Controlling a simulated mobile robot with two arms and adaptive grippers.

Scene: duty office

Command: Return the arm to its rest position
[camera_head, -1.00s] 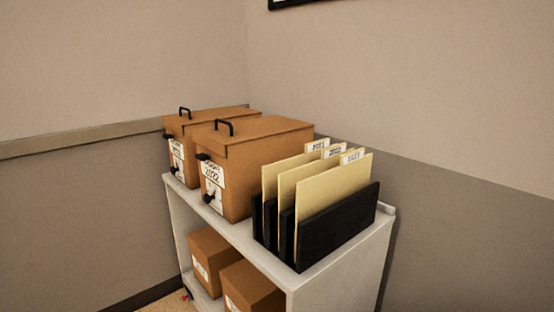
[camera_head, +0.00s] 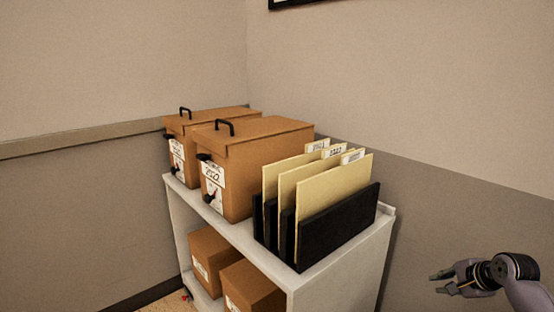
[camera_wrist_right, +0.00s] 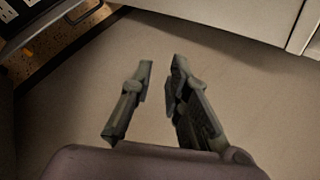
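My right gripper (camera_head: 440,282) shows at the lower right of the head view, to the right of the white shelf cart and apart from it. In the right wrist view its two fingers (camera_wrist_right: 160,80) stand apart with nothing between them, so it is open and empty. Behind the fingers is a plain beige surface. My left gripper is not in view.
The white cart (camera_head: 342,285) carries two brown boxes (camera_head: 262,138) (camera_head: 180,122) with black handles and a black file rack (camera_head: 338,228) with cream folders (camera_head: 330,190). Brown boxes (camera_head: 250,283) sit on its lower shelf. Walls stand behind; the space right of the cart looks free.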

